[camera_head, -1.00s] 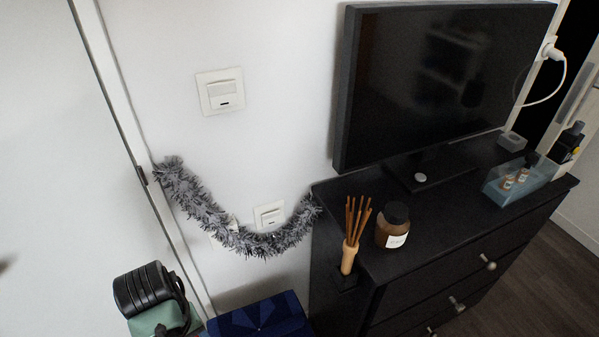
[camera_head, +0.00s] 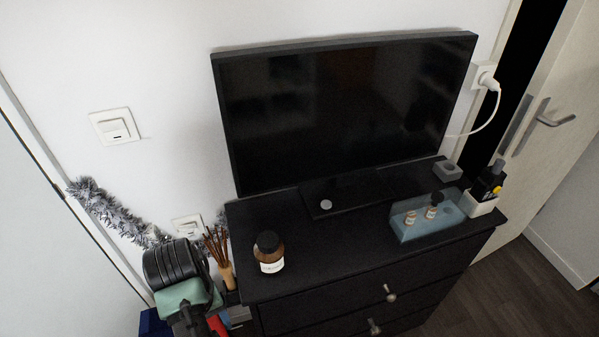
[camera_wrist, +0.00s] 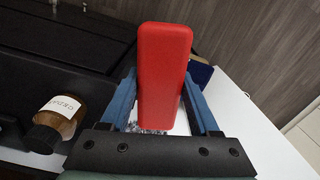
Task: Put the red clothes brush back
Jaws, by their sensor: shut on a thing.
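The red clothes brush (camera_wrist: 163,75) fills the middle of the wrist view, a long smooth red block. My gripper (camera_wrist: 160,95) is shut on it, with one blue finger on each side. In the head view, a bit of the red brush (camera_head: 217,326) shows at the bottom edge, beside my arm near the left end of the black dresser (camera_head: 290,287). Most of the brush and my fingers are hidden or cut off there.
On the dresser stand a brown bottle (camera_head: 268,253), a television (camera_head: 345,115), a clear blue tray (camera_head: 412,236) with small bottles and a white holder (camera_head: 481,207) with a dark bottle. Reed sticks (camera_head: 217,246) stand at its left end. The dresser's front top is mostly clear.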

